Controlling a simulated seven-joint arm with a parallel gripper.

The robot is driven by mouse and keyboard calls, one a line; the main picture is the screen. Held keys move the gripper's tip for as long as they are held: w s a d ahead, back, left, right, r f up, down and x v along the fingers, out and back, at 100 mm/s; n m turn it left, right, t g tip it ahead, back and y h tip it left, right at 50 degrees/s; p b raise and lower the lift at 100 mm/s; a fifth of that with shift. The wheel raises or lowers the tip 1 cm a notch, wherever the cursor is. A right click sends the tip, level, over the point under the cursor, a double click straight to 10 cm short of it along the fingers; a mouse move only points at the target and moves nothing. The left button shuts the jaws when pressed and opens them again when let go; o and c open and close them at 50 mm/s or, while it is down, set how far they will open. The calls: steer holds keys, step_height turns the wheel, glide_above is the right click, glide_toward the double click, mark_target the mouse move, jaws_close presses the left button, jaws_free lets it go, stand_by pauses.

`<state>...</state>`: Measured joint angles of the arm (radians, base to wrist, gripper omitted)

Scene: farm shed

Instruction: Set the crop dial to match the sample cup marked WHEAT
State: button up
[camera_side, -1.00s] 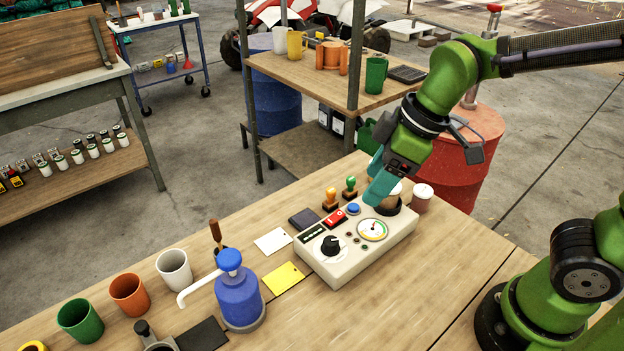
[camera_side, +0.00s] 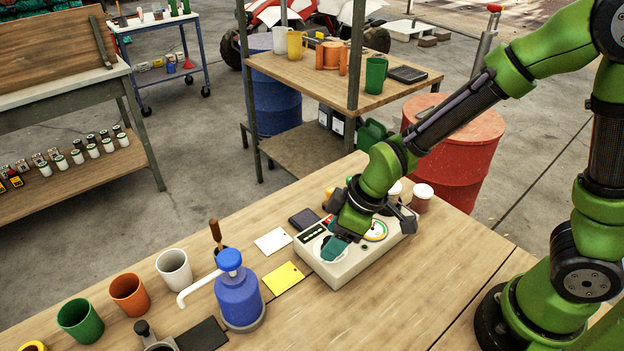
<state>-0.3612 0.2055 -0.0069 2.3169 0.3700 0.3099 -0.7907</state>
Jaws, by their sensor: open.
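The cream tester box (camera_side: 347,271) sits on the wooden bench. Its black crop dial, on the near left of the top panel, is now largely hidden by my gripper (camera_side: 334,248). My gripper points down with its teal fingers at the dial's place, open; I cannot tell whether the fingers touch the dial. The gauge (camera_side: 377,230) on the box is partly covered by my arm. A sample cup with a white lid (camera_side: 423,191) stands behind the box at its right end, and another pale lid (camera_side: 395,188) shows beside it. No WHEAT marking is readable.
White (camera_side: 174,270), orange (camera_side: 129,294) and green (camera_side: 80,320) mugs stand farther left. The bench right of the box is clear.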

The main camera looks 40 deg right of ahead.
steer(key=shift+w+a+f, duration=0.1)
steer(key=shift+f, duration=0.15)
steer(key=c, duration=1)
